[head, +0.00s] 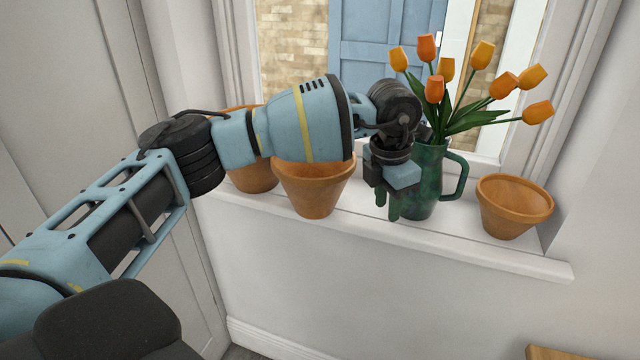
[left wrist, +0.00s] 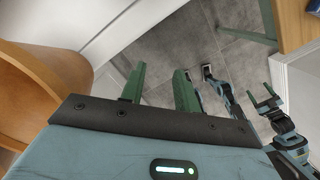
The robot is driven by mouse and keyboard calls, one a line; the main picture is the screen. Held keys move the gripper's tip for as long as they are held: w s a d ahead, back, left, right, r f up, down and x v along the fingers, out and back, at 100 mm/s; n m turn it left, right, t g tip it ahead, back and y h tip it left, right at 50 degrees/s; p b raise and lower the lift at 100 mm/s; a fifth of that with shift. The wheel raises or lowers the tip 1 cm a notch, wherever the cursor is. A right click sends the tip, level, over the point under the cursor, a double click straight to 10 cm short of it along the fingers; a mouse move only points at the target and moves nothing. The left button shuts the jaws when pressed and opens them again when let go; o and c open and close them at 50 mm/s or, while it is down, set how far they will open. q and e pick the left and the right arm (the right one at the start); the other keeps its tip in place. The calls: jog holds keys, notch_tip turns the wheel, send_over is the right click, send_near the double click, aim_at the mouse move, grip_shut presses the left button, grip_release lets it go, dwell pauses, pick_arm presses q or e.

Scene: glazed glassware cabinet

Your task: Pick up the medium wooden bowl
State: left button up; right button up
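Nothing in view is plainly a medium wooden bowl. Three orange-brown, pot-shaped vessels stand upright on the white windowsill: a left pot (head: 252,178), partly hidden by my arm, a middle pot (head: 313,190) and a right pot (head: 514,205). My left gripper (head: 387,206) points down in front of the green jug, between the middle and right pots. In the left wrist view its fingers (left wrist: 160,88) are apart with nothing between them, and a large orange-brown pot (left wrist: 35,95) fills the left edge. My right gripper (left wrist: 265,97) shows small there, its fingers seemingly apart.
A green jug (head: 424,182) with orange tulips (head: 481,55) stands just behind my left gripper. The white sill (head: 470,243) ends near the right wall. A wooden surface (head: 557,353) shows at the lower right. Grey floor tiles (left wrist: 190,42) lie below.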

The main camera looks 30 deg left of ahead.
aim_at(336, 177)
pick_arm(q)
jog(key=a+r+n+y, duration=0.2)
jog(key=a+r+y, duration=0.2)
jog(key=a+r, duration=0.45)
jog(key=shift+s+a+x, duration=0.1)
jog(key=shift+x, duration=2.25)
jog(key=shift+s+a+x, duration=0.1)
jog(key=shift+a+x, duration=0.05)
jog(key=shift+x, duration=2.2)
jog(key=shift+r, duration=0.1)
jog(key=shift+c, duration=0.2)
grip_shut()
jog(key=shift+r, duration=0.1)
